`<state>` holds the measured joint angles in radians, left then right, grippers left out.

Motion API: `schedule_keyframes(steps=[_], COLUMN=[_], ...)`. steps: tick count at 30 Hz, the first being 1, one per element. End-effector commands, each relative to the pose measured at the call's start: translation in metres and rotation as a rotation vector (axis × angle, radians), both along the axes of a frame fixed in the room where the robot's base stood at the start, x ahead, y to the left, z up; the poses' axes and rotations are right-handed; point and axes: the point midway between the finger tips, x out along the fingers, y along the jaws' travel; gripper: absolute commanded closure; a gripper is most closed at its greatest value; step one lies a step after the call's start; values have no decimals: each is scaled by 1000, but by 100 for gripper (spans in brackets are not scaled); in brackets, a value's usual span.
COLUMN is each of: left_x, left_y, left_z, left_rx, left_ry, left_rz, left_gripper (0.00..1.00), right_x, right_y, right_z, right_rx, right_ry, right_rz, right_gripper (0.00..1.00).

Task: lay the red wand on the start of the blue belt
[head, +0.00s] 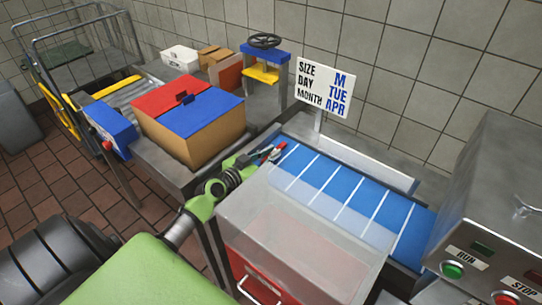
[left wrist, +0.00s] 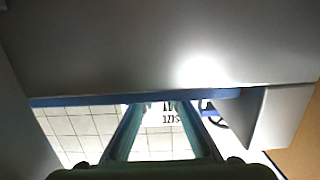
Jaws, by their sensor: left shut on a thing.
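The blue belt (head: 345,196), crossed by white lines, runs from the middle of the head view toward the steel machine at right. My left gripper (head: 266,157) is at the belt's left end, at or just above it; I cannot tell if it touches. It is shut on the red wand (head: 278,150), of which only a short red piece shows by the fingertips. The rest of the wand is hidden by the fingers. In the left wrist view both fingers show (left wrist: 160,112), but I cannot make out the wand there. My right gripper is not in view.
A clear-lidded bin (head: 300,235) stands in front of the belt. A sign (head: 323,88) stands behind it. A cardboard box with red and blue flaps (head: 190,130) sits left of the belt. The machine (head: 500,215) has RUN and STOP buttons.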

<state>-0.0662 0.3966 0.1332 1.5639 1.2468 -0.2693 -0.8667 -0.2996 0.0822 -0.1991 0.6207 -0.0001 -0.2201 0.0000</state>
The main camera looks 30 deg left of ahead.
Motion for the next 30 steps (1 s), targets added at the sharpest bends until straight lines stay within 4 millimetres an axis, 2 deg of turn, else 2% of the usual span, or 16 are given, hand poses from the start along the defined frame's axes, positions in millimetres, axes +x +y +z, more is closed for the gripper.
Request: schedule_keyframes(steps=[10, 11, 12, 25, 30], left_x=[0, 0, 0, 0, -25], left_y=[0, 0, 0, 0, 2], left_z=[-3, -2, -1, 4, 4], left_rx=[2, 2, 2, 0, 4], left_ry=[0, 0, 0, 0, 3], left_rz=[0, 0, 0, -1, -2], left_gripper=[100, 80, 71, 71, 71], right_x=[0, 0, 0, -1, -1], right_y=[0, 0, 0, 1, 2], right_z=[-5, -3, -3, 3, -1], right_rx=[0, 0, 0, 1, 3], right_ry=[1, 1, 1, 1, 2], right_rz=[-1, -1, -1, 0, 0], right_gripper=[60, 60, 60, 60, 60])
